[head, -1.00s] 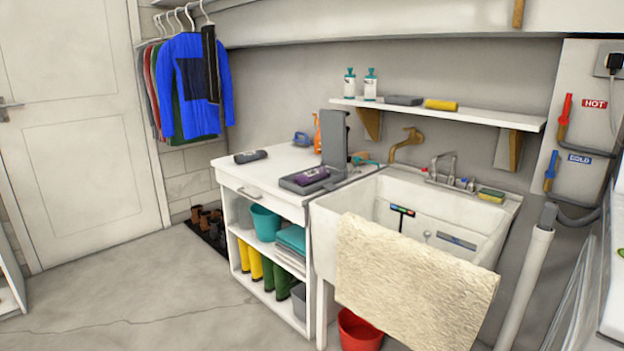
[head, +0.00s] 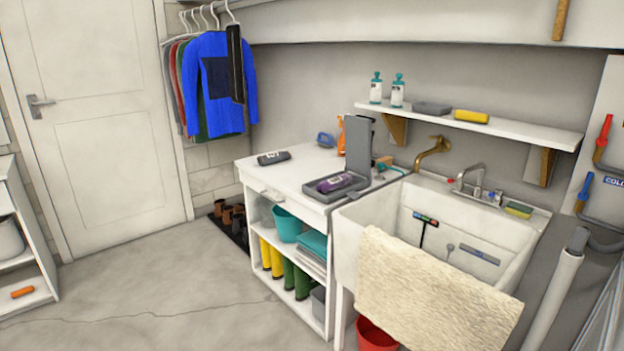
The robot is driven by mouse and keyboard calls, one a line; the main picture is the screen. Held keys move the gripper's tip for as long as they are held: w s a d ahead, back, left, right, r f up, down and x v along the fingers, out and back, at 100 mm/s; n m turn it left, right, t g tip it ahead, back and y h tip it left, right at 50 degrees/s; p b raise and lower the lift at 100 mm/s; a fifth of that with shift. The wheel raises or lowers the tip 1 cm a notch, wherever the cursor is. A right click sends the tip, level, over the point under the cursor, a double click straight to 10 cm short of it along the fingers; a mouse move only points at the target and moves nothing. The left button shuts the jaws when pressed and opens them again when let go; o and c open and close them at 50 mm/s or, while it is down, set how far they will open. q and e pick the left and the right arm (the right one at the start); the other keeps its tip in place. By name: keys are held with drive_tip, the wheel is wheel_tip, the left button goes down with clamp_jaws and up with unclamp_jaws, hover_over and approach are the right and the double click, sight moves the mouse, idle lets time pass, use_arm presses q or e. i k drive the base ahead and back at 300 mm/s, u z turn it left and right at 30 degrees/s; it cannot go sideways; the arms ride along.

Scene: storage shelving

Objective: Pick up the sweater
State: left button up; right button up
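A blue long-sleeved garment (head: 222,84) with a dark chest panel hangs on a rail at the upper left, and it looks like a sweater. Several other garments (head: 177,83) in grey, red and green hang behind it. A black strip-like thing (head: 235,62) hangs in front of its right part. Neither of my grippers shows in the head view.
A white cabinet (head: 284,194) holds an open grey case (head: 312,198) with a purple item in it. A sink (head: 372,220) with a cream towel (head: 425,290) stands at the right. Boots (head: 227,216) stand below the garments. The floor (head: 150,290) at left is clear.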

sight(332, 185)
drive_tip(key=u, duration=0.85)
drive_tip(key=i, duration=2.65)
drive_tip(key=z, duration=0.95)
